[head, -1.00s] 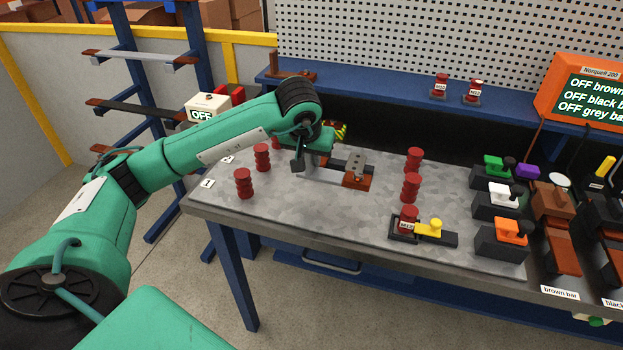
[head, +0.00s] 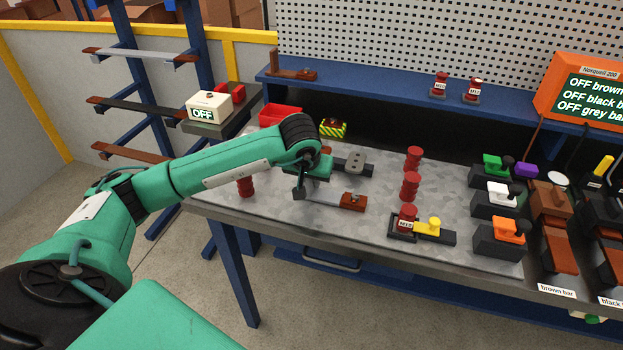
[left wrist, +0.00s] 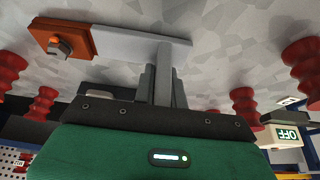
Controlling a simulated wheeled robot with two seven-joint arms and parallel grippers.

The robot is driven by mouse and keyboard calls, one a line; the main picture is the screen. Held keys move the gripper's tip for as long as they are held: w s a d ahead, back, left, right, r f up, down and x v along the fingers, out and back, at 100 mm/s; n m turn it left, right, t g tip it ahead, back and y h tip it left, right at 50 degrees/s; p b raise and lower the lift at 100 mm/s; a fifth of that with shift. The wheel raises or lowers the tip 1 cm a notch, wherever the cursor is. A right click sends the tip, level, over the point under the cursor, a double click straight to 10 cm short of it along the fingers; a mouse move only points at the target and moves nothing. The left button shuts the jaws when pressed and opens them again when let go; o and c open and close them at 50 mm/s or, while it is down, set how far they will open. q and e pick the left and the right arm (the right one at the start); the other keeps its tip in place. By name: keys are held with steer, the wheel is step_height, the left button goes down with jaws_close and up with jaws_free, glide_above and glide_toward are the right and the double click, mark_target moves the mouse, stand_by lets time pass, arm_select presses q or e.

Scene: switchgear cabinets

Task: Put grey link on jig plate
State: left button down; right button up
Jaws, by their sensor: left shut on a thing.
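My left gripper (head: 299,195) is shut on the grey link (head: 322,199), a flat grey bar with a brown end block. In the left wrist view, the grey link (left wrist: 135,42) passes between the fingers (left wrist: 165,55), with its brown end and a bolt at the upper left. It lies low over the speckled metal bench top (head: 330,225); I cannot tell whether it touches. Behind it is a dark bar with a grey, holed piece (head: 355,162). No label shows which surface is the jig plate. My right gripper is out of view.
Red ribbed posts stand at the left (head: 245,185) and right (head: 410,186) of the link. A red tray (head: 280,115) is behind my arm.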

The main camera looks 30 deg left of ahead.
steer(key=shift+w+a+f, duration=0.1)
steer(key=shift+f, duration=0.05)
